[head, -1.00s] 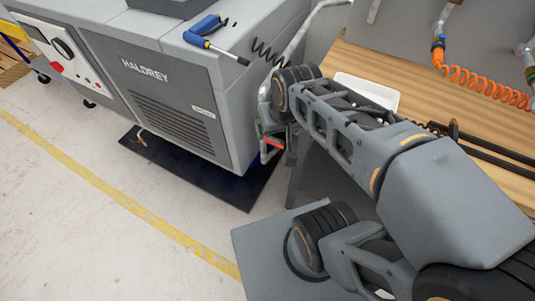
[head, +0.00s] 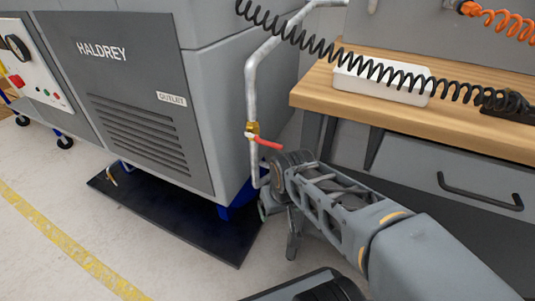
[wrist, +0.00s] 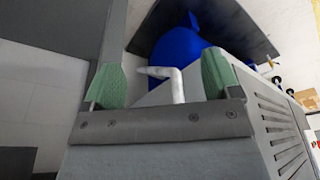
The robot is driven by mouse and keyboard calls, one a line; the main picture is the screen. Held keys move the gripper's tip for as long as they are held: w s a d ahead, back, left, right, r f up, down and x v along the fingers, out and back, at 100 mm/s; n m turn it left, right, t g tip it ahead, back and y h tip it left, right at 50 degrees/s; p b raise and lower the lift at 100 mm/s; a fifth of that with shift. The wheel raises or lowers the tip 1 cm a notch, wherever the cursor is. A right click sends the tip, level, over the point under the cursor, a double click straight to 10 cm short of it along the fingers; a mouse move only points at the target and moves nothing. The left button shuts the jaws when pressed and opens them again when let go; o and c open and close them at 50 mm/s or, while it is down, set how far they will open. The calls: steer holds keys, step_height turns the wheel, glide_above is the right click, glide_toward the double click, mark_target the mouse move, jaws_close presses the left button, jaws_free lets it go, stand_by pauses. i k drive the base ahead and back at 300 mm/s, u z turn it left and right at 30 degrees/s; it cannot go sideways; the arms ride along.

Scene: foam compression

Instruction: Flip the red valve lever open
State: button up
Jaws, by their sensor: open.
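The red valve lever (head: 266,143) sticks out to the right, tilted slightly down, from a brass valve (head: 252,129) on a grey vertical pipe (head: 251,90) beside the machine. My arm's end is below and right of the lever, apart from it in the head view, with the fingers mostly hidden there. In the wrist view my gripper (wrist: 161,79) is open, its two green fingertips spread wide. A bent pale pipe end (wrist: 177,85) shows between them, not visibly gripped. The lever does not show in the wrist view.
The grey HALDREY machine (head: 125,100) stands left of the pipe, over a black mat (head: 185,220). A wooden workbench (head: 465,115) with a white tray (head: 385,83) is at the right. A black coiled cord (head: 330,48) hangs across the top. The floor at lower left is clear.

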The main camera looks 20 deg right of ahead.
mark_target(269, 144)
steer(key=k, duration=1.15)
steer(key=u, duration=0.65)
steer(key=i, duration=0.75)
steer(key=u, duration=0.4)
